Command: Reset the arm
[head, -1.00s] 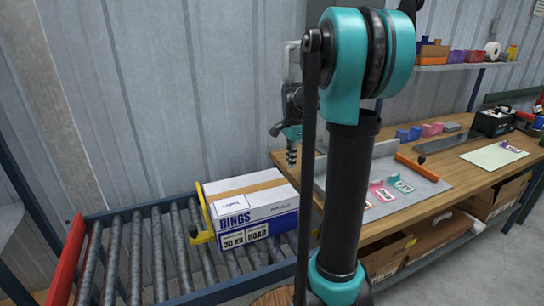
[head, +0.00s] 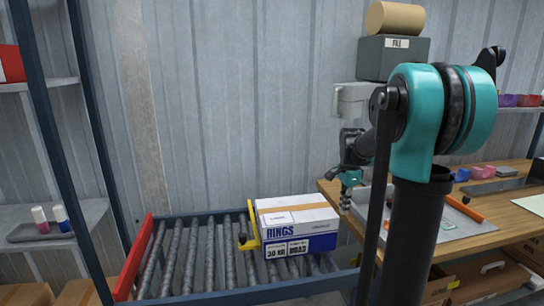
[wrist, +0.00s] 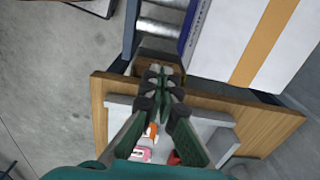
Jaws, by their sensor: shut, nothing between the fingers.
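My arm stands at the right of the head view, folded over at its teal elbow joint. My gripper (head: 346,200) hangs at the end of it, pointing down near the left end of the wooden workbench (head: 480,177). In the wrist view my gripper (wrist: 160,78) has its dark fingers together with nothing between them. It is above the workbench edge (wrist: 98,105) and a grey tray (wrist: 222,118). It touches nothing that I can make out.
A white and blue RINGS box (head: 300,218) sits on the roller conveyor (head: 190,265), against a yellow stop (head: 250,243). A shelf rack (head: 40,215) stands at the left. Cardboard boxes (head: 495,285) lie under the workbench. Bare floor (wrist: 50,80) shows in the wrist view.

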